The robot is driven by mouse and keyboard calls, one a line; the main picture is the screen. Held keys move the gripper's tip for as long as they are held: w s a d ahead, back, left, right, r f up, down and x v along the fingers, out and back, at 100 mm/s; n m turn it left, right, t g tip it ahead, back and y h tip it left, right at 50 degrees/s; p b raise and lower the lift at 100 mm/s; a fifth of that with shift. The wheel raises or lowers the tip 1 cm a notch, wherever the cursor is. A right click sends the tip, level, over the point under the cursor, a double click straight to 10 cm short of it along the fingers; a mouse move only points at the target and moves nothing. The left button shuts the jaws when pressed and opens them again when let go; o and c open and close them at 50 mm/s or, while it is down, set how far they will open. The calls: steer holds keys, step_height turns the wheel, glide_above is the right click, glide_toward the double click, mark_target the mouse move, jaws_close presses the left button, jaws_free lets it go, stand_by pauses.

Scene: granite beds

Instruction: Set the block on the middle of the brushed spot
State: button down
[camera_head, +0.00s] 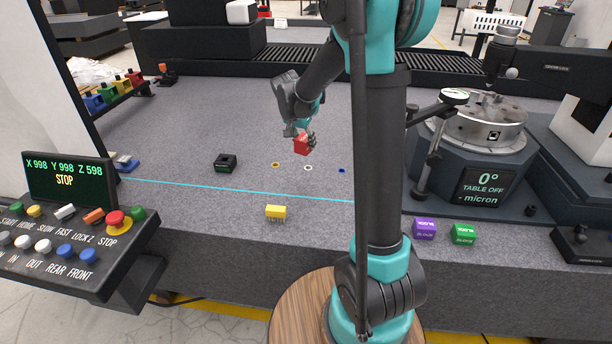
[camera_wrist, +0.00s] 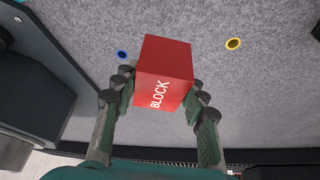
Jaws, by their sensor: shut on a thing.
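A red block (camera_head: 302,146) hangs in my gripper (camera_head: 306,132), above the grey granite bed. In the wrist view my gripper (camera_wrist: 160,88) has its fingers on both sides of the red block (camera_wrist: 165,72), which is marked "BLOCK". The wrist view shows the blue ring (camera_wrist: 122,54) and yellow ring (camera_wrist: 233,43) to either side of the block; the white ring is not visible there. I cannot tell which ring marks the brushed spot.
A black block (camera_head: 225,162) and a yellow block (camera_head: 276,212) stand on the granite, a cyan line (camera_head: 220,190) between them. Purple (camera_head: 424,228) and green (camera_head: 463,234) blocks sit near the front edge. A round table (camera_head: 480,125) stands right, a control panel (camera_head: 70,230) left.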

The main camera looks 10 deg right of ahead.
step_height(320, 180, down, 15)
steer(key=shift+r, duration=0.1)
stand_by(0.4)
steer(key=c, duration=0.9)
jaws_free()
steer(key=shift+o, duration=0.2)
steer(key=v, duration=1.2)
steer(key=s+d+f+n+y, duration=0.1)
steer(key=s+d+n, duration=0.2)
steer(key=s, duration=1)
steer(key=s+d+f+n+y, duration=0.1)
steer(key=s+d+n, duration=0.3)
steer(key=s, duration=1)
steer(key=shift+f+n+t+y, duration=0.25)
steer(key=shift+n+t+y, duration=0.15)
steer(key=shift+n, duration=0.1)
